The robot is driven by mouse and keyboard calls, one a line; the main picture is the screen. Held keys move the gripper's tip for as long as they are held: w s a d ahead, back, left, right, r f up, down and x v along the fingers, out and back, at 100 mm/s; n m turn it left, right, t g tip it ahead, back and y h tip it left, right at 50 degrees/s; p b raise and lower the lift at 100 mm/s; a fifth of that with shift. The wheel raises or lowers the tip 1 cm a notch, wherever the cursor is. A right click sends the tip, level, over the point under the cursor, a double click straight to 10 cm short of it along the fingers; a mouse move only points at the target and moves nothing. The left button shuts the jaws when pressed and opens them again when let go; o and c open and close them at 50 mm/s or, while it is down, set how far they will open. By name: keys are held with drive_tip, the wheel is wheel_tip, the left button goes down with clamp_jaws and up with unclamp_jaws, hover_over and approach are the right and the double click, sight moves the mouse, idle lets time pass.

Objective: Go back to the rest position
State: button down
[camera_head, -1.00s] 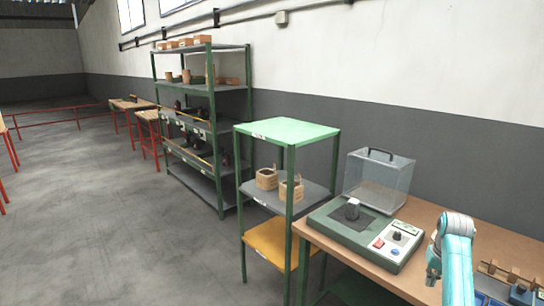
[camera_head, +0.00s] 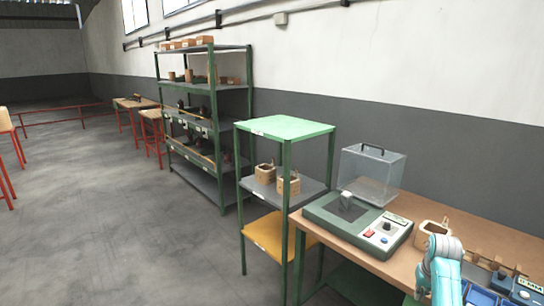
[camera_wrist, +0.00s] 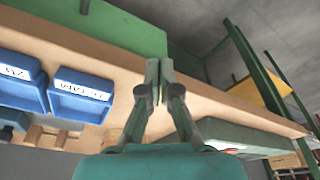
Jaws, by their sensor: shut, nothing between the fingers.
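My gripper (camera_wrist: 160,75) shows in the wrist view with its two fingers together and nothing between them. It is over the wooden bench top (camera_wrist: 110,48), near blue labelled bins (camera_wrist: 82,97) on the left of that view. In the head view my arm is bent at the lower right, in front of the bench; the fingertips cannot be made out there.
The green tester (camera_head: 358,226) stands on the bench (camera_head: 320,240), with a clear cover (camera_head: 371,180) behind it. A wooden coil (camera_head: 428,234) sits on the bench beside my arm. Two coils stand on the small green rack (camera_head: 284,128). A tall shelf (camera_head: 205,130) is further back.

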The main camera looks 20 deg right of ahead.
drive_tip(key=s+a+f+n+t+h, duration=0.1)
drive_tip(key=s+a+f+n+t, duration=0.2)
drive_tip(key=a+f, duration=1.35)
drive_tip(key=s+a+f+t, duration=0.3)
drive_tip(key=s+a+f, duration=0.1)
drive_tip(key=s+a, duration=0.85)
drive_tip(key=s+a+r+n+t, duration=0.25)
drive_tip(key=s+a+r, duration=0.55)
drive_tip(key=s+a, duration=0.55)
drive_tip(key=s+a+r+t+y, duration=0.1)
drive_tip(key=s+a+r+t, duration=0.1)
drive_tip(key=s+r, duration=0.4)
drive_tip(key=s+a+r+n+t+y, duration=0.1)
drive_tip(key=s+r+t, duration=0.1)
drive_tip(key=s+r, duration=0.4)
wheel_tip(320, 180, up, 6)
drive_tip(key=shift+a+f, duration=0.2)
drive_tip(key=shift+a, duration=0.15)
drive_tip(key=shift+w+n, duration=0.1)
drive_tip(key=shift+n, duration=0.15)
